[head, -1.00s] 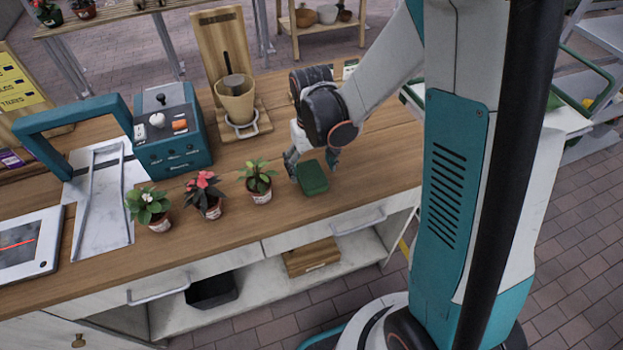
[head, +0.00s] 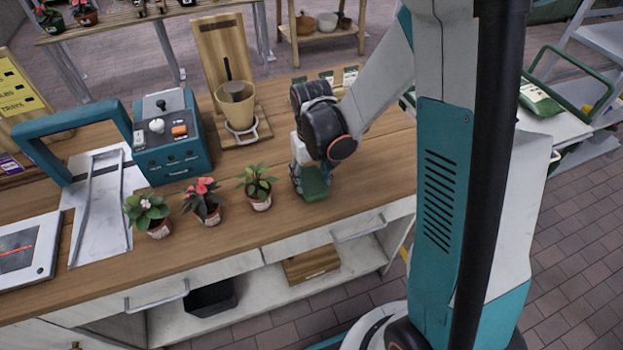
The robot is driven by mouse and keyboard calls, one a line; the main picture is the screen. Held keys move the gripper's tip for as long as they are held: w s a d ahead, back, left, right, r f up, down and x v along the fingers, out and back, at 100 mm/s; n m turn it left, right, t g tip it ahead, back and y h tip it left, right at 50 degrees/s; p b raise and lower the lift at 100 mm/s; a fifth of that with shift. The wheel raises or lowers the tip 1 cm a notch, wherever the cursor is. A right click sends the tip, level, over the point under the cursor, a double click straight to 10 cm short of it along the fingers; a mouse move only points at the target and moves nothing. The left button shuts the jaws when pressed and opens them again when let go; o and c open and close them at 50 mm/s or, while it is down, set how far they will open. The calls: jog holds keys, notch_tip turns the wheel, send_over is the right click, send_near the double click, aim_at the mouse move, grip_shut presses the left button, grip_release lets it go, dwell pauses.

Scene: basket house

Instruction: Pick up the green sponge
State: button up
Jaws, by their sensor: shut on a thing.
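The green sponge (head: 314,184) is at the front right part of the wooden counter (head: 222,250), just right of a small potted plant. My gripper (head: 312,178) points down at the sponge and is shut on it. The white gripper body and the dark wrist above hide the sponge's upper part and most of the fingers. I cannot tell whether the sponge touches the counter or is slightly above it.
Three small potted plants (head: 257,188) stand in a row left of the gripper. A teal machine (head: 172,138) and a wooden stand with a tan cup (head: 237,104) are behind them. A tablet (head: 28,250) lies at far left. The counter's front edge is close.

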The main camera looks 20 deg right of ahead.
aim_at(311, 180)
notch_tip(311, 180, up, 20)
jog(key=p, duration=0.5)
jog(key=shift+o, duration=0.3)
